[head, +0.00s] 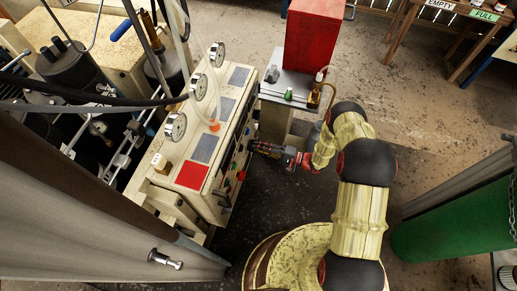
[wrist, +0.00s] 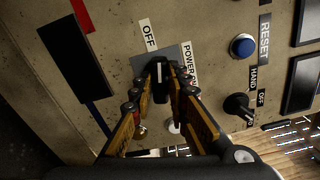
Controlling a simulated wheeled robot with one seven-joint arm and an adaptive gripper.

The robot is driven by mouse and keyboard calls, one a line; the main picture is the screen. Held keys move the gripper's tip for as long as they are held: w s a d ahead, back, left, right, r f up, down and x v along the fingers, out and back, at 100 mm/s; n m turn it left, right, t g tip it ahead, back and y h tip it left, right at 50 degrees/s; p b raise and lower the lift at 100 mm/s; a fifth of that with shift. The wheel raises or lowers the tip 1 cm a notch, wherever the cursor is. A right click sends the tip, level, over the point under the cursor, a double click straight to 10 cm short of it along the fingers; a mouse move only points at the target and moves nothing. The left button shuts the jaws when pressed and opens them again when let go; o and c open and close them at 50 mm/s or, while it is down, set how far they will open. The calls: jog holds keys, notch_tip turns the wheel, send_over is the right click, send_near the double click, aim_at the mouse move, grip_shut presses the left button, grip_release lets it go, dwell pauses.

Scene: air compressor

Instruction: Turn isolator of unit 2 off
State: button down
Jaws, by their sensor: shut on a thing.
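A black rotary knob (wrist: 159,70) with a white mark sits on a grey plate (wrist: 183,52) on the cream panel in the wrist view. An OFF label (wrist: 148,34) is just above it, and a POWER label (wrist: 190,62) is to its right. The mark runs roughly up and down in the picture. My gripper (wrist: 164,84) has its yellow-and-black fingers closed on either side of the knob. In the head view my gripper (head: 256,148) is at the front face of the cream control cabinet (head: 171,206). The knob is hidden there, and I see no unit number.
A blue RESET button (wrist: 242,46) and a black HAND/OFF selector (wrist: 238,106) are right of the knob. Gauges (head: 175,126) stand on the cabinet. A red box (head: 312,38) is behind, and a green cylinder (head: 450,232) lies right of my arm.

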jog(key=shift+s+f+n+b, duration=0.15)
jog(key=shift+n+b, duration=0.15)
jog(key=shift+n, duration=0.9)
jog(key=c, duration=1.7)
grip_release()
jog(key=shift+d, duration=0.1)
jog(key=v, duration=1.1)
jog(key=shift+d, duration=0.4)
